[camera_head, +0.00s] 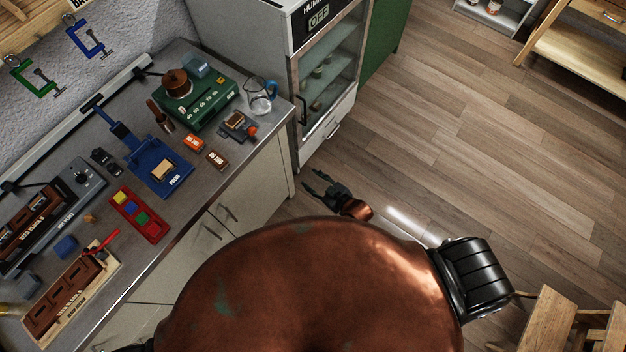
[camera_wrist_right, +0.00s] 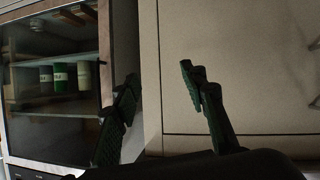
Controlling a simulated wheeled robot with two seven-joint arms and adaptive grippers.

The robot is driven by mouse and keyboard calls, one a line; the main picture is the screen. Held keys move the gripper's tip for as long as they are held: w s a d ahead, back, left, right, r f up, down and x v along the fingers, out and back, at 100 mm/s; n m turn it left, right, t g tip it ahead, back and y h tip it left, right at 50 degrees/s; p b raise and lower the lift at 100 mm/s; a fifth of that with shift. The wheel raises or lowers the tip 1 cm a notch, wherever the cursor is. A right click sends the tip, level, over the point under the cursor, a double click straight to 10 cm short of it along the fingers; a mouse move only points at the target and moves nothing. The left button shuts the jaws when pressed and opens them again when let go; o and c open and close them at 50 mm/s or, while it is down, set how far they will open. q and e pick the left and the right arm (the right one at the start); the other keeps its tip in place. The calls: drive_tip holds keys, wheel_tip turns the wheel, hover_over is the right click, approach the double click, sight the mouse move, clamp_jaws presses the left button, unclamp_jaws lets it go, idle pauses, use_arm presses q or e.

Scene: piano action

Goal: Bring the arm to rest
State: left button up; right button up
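My right gripper (camera_head: 322,187) is off the front of the bench, above the floor near the bench corner. In the right wrist view my right gripper (camera_wrist_right: 162,95) has its two dark green fingers spread apart, with nothing between them. It faces the pale cabinet front and the glass-door cabinet. My own copper-coloured body fills the lower middle of the head view and hides part of the bench front. My left gripper is not seen in the head view.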

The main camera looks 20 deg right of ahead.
idle(0.5)
drive_tip(key=s+d+f+m+g+h, duration=0.2)
drive_tip(key=s+d+f, duration=0.5)
drive_tip(key=f, duration=0.4)
drive_tip(key=s+d+f+m+g+h, duration=0.1)
drive_tip(key=s+d+f+g+h, duration=0.3)
drive_tip(key=s+f, duration=0.6)
drive_tip(key=s+d+f+m+g, duration=0.1)
drive_tip(key=s+f, duration=0.3)
drive_tip(key=s, duration=0.6)
drive_tip(key=s+d+f+m+g, duration=0.1)
drive_tip(key=s+d+f+g, duration=0.1)
drive_tip(key=s, duration=0.9)
drive_tip(key=s+d+f+m+g, duration=0.1)
drive_tip(key=s+d+f, duration=0.3)
drive_tip(key=s, duration=0.6)
wheel_tip(320, 180, down, 2)
drive_tip(key=shift+s+f+g, duration=0.2)
drive_tip(key=shift+s+g, duration=0.2)
drive_tip(key=shift+g, duration=0.1)
